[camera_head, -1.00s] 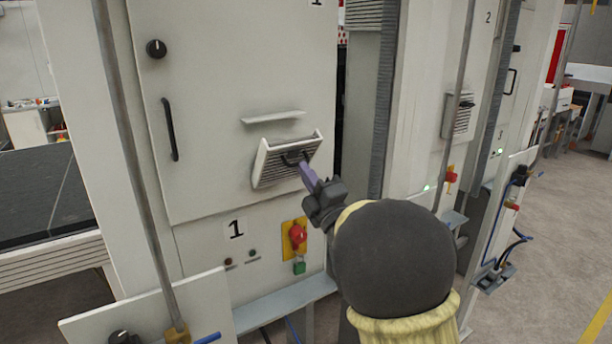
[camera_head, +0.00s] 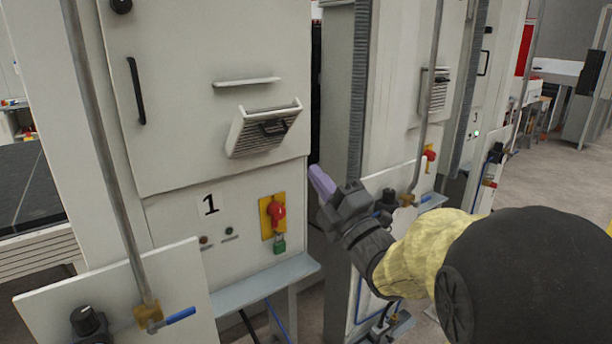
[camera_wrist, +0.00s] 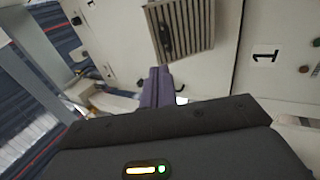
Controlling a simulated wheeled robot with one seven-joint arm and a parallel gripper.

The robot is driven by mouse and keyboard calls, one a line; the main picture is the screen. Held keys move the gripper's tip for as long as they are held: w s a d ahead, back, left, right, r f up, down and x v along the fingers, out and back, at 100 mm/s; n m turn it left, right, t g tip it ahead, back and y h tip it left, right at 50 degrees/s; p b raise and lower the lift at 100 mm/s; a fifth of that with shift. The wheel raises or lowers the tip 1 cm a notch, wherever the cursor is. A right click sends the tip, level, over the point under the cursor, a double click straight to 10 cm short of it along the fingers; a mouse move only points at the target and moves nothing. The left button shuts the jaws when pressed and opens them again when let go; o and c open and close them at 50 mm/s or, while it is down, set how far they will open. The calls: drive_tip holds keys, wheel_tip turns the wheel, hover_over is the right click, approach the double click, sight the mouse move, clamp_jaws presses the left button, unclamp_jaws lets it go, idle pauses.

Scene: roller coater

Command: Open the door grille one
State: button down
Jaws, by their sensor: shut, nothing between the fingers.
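The door grille of cabinet one (camera_head: 264,128) is a white louvred flap with a small black handle (camera_head: 273,128). It is tilted out from the cabinet door, its upper edge standing away from the panel. It also shows in the wrist view (camera_wrist: 181,27), near the top. My gripper (camera_head: 318,183) has purple fingers, which are shut and empty. It is to the right of and below the grille, apart from it, by the gap beside the cabinet. The purple fingers show in the wrist view (camera_wrist: 156,86), below the grille.
A thin ledge (camera_head: 246,83) sticks out above the grille. Below are a red switch on a yellow plate (camera_head: 275,212) and a grey shelf (camera_head: 265,285). A vertical pipe (camera_head: 98,150) stands at the left. A second cabinet (camera_head: 395,95) is to the right.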

drive_tip(key=shift+s+d+f, duration=0.1)
drive_tip(key=shift+s, duration=0.15)
